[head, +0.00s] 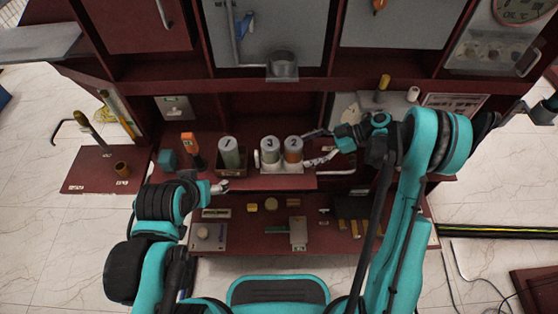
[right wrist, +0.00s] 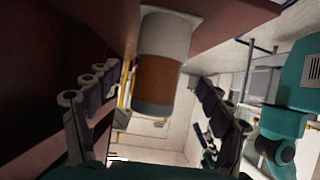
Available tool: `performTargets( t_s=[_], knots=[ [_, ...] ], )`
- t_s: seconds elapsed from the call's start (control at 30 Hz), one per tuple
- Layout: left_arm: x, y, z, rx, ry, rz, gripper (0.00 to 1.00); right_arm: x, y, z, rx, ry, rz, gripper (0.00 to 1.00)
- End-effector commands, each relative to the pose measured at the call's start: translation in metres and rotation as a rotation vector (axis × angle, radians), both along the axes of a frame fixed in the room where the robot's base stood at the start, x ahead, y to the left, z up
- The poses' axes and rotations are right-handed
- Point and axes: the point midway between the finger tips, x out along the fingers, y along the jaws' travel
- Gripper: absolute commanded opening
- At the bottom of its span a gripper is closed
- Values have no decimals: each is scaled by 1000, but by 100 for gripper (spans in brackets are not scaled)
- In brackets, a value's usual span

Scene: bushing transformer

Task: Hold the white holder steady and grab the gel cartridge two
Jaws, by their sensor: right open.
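Gel cartridge two (head: 293,149), a grey cylinder with an orange-brown band and a "2" on top, stands in the white holder (head: 282,169) beside cartridge three (head: 269,150). My right gripper (head: 314,147) is open just right of cartridge two, its fingers pointing at it. In the right wrist view, the cartridge (right wrist: 162,75) shows between the two spread fingers, with no visible grip on it. My left gripper (head: 219,187) is low, left of the holder and apart from it. Its fingers are too small to tell open from shut.
Cartridge one (head: 229,153) stands in a dark box left of the holder. An orange-and-black tool (head: 192,149) and a teal round object (head: 167,160) are farther left. The lower shelf (head: 265,240) carries several small parts. A cabinet wall rises behind.

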Motion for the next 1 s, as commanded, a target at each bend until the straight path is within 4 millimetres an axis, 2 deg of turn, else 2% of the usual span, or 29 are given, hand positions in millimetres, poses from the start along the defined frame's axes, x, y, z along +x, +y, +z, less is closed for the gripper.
performTargets(
  t_s=[0.17, 0.43, 0.6, 0.8, 1.0],
  knots=[
    [0, 0, -5, 0, 0, 0, 72, 0, 15, -9, 1, -2, 3, 81],
    [0, 0, -14, 0, 0, 0, 72, 0, 52, -30, 0, -1, 3, 81],
    [0, 0, -28, 0, 0, 0, 72, 0, 71, -42, -1, -1, 2, 81],
    [0, 0, -35, 0, 0, 0, 72, 0, 84, -47, -1, 0, 1, 81],
    [0, 0, -35, 0, 0, 0, 72, 0, 86, -47, -1, 0, -1, 81]
  ],
)
